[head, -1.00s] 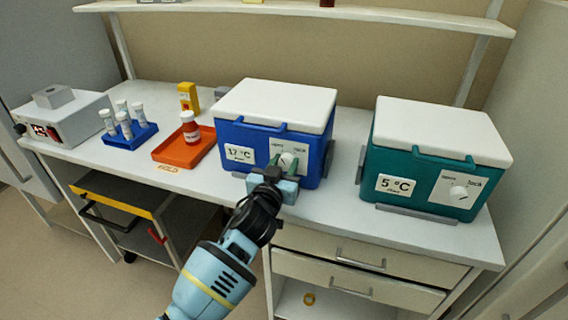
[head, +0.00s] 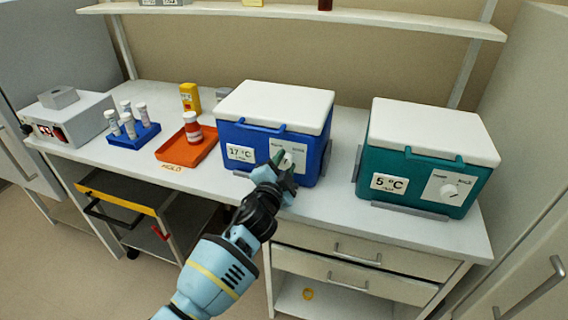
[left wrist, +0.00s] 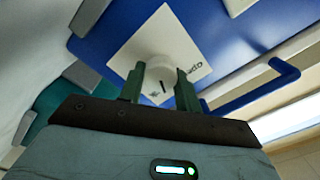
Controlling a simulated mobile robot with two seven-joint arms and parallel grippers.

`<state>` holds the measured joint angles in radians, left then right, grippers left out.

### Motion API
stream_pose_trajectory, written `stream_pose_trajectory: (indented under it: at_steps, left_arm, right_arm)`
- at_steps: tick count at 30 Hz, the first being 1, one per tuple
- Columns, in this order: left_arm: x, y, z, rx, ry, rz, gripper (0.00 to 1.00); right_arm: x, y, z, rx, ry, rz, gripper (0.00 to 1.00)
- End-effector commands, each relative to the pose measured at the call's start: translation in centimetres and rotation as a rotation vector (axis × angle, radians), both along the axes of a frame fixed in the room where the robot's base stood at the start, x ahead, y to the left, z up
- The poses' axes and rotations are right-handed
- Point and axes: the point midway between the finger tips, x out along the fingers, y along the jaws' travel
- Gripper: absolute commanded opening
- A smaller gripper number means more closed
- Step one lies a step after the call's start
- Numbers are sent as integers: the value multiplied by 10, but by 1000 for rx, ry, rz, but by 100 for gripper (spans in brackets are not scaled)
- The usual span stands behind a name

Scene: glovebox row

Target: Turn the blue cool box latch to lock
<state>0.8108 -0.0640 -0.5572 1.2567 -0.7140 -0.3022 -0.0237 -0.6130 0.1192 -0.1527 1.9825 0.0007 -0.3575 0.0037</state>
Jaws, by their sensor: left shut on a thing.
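The blue cool box (head: 229,134) stands on the bench with its white lid (head: 277,104) down. Its front has a 17 °C label and a white plate with the round white latch knob (head: 288,160). My left gripper (head: 282,163) is at the front of this box, tilted, with its green fingers shut on the knob. In the left wrist view, the knob (left wrist: 158,68) sits between the fingertips (left wrist: 160,80), with a dark mark on it and the word "open" beside it on the plate. The fingers partly hide the knob in the head view. My right gripper is not in view.
A teal cool box (head: 405,160) with a 5 °C label stands to the right. An orange tray (head: 172,154) with a red bottle and a blue rack (head: 146,137) of vials stand left. Drawers (head: 340,246) lie below; bare bench lies between the boxes.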

Motion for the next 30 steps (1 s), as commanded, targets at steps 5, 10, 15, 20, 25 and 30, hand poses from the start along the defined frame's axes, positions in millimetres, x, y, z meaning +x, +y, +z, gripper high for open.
stream_pose_trajectory:
  at_steps: [5, 10, 15, 20, 25, 30]
  left_arm:
    - [0, 1, 0, 139, -45, 1, 10]
    - [0, 0, -1, 241, -77, 0, 10]
    - [0, 0, -1, 309, -99, 0, 10]
    - [0, 0, -1, 345, -111, 0, 10]
    - [0, 0, -2, 359, -116, 0, 10]
    - [0, 0, -2, 362, -116, 0, 10]
  right_arm:
    - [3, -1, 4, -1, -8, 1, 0]
    - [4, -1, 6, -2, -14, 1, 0]
    - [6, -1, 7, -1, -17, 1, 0]
    - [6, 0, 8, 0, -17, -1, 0]
    - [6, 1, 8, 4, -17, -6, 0]
    - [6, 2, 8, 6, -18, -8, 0]
